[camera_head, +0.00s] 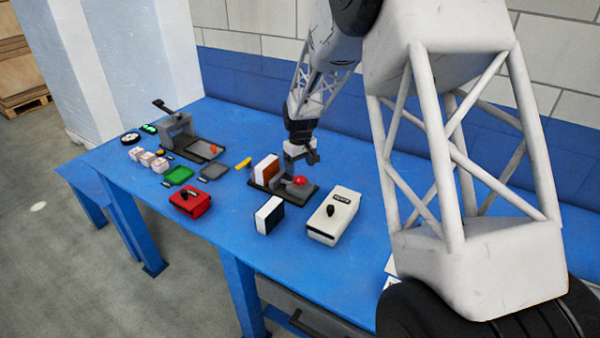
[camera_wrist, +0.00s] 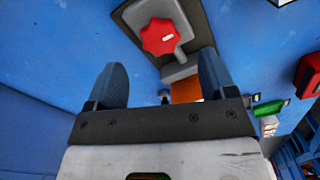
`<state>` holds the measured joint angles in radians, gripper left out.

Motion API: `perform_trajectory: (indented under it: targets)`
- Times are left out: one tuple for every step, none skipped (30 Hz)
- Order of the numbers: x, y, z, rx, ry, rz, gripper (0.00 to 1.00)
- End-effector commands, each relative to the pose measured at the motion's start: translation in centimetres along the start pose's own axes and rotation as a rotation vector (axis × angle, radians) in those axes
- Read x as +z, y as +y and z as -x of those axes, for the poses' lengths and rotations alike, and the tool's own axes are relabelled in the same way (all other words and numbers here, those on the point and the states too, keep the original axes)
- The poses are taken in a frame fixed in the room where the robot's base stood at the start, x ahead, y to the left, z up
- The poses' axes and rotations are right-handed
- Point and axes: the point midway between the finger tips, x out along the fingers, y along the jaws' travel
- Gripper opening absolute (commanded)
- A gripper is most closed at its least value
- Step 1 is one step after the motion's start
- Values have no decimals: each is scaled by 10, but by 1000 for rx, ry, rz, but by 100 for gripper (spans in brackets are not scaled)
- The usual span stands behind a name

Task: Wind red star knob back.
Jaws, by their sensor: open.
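The red star knob (camera_wrist: 160,37) sits on a grey block of a dark-based fixture, with a small white mark on its face. In the head view the red knob (camera_head: 299,180) is at the right end of the fixture, below my gripper. My gripper (camera_head: 301,157) is above the knob, apart from it. In the wrist view my gripper (camera_wrist: 164,85) has its two fingers spread wide with nothing between them. The knob lies ahead of the fingertips, roughly in line with the gap. An orange-brown panel (camera_head: 267,169) stands in the fixture, left of the knob.
A white box (camera_head: 333,215) with a black knob stands right of the fixture. A white and dark block (camera_head: 269,214) stands in front. A red box (camera_head: 190,201), a green tray (camera_head: 179,175) and a grey press (camera_head: 176,131) are further left. Blue table is clear behind the fixture.

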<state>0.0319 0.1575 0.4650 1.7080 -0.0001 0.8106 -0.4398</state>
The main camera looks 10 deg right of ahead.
Motion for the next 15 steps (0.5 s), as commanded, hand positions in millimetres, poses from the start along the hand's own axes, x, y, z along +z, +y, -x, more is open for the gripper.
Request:
perform_trajectory:
  targets:
    - [0,0,7,1,1,0,77]
    - [0,0,10,1,1,0,77]
    - [0,0,14,0,1,0,77]
    - [0,0,17,1,1,0,77]
    - [0,0,19,1,1,0,77]
    - [0,0,22,1,2,0,77]
    - [0,0,23,1,2,0,77]
    - [0,0,24,1,1,0,77]
    - [0,0,25,1,1,0,77]
    - [0,0,26,1,1,0,77]
    - [0,0,26,0,1,0,77]
    - [0,0,26,0,1,0,77]
    - [0,0,26,0,1,0,77]
    - [0,0,26,0,0,0,77]
    - [0,0,26,0,0,0,77]
